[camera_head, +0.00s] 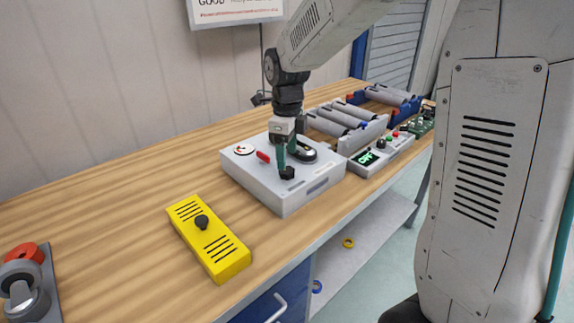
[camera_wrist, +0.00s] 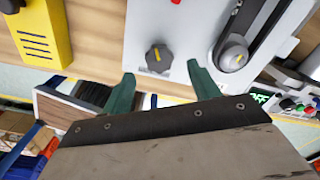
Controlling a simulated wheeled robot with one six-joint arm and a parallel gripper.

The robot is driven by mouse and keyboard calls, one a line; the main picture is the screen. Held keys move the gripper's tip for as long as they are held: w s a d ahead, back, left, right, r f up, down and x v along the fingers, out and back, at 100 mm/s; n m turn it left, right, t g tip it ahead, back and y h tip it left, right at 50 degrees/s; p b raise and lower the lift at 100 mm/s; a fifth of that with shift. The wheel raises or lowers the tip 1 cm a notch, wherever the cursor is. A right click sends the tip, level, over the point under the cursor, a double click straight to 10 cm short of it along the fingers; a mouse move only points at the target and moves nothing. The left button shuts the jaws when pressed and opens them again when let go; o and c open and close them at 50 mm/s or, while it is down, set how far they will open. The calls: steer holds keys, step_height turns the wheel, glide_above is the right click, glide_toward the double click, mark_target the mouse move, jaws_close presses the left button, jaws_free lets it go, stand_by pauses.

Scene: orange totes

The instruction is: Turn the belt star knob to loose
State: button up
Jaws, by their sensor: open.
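A dark knob (camera_head: 287,173) with a small yellow mark stands on top of a light grey box (camera_head: 262,182), near its front edge. In the wrist view the knob (camera_wrist: 158,57) lies just beyond and between my fingertips. A black belt loop (camera_wrist: 240,40) runs round a pulley to its right. My gripper (camera_head: 286,160) points down over the box, its green fingers open and empty. In the wrist view the gripper (camera_wrist: 160,73) has one finger towards each side of the knob; contact cannot be told.
A yellow slotted cover (camera_head: 225,252) with a black knob (camera_head: 202,222) lies left of the box. The box also carries a red lever (camera_head: 263,156) and a round dial (camera_head: 244,149). A control panel (camera_head: 385,152) and rollers (camera_head: 335,120) stand right. The bench's left middle is clear.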

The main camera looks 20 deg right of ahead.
mark_target(287, 170)
steer(key=shift+f, duration=2.15)
steer(key=c, duration=1)
